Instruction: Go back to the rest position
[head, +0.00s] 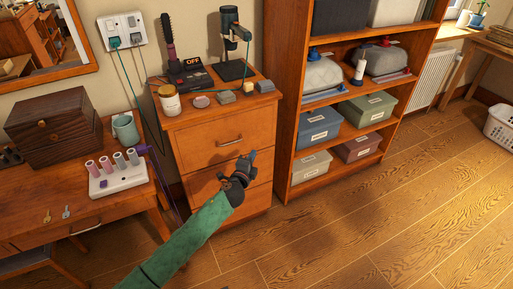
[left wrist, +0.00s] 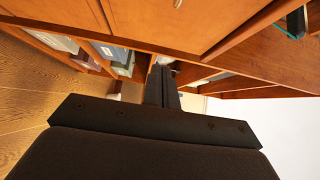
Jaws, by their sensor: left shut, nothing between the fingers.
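My left gripper (head: 244,168) is in front of the wooden drawer cabinet (head: 225,140), at about the height of its lower drawers. My green-sleeved left arm reaches up to it from the bottom of the head view. The gripper is shut and holds nothing. In the left wrist view its dark fingers (left wrist: 162,87) are together, pointing toward the wooden furniture. I cannot tell whether the fingertips touch the cabinet. My right gripper is in neither view.
A wooden shelf unit (head: 283,130) with lidded boxes stands right of the cabinet. A desk (head: 88,207) with a dark chest (head: 55,125) and hair rollers (head: 118,165) is at left. A white basket (head: 500,125) stands far right. The wooden floor between is clear.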

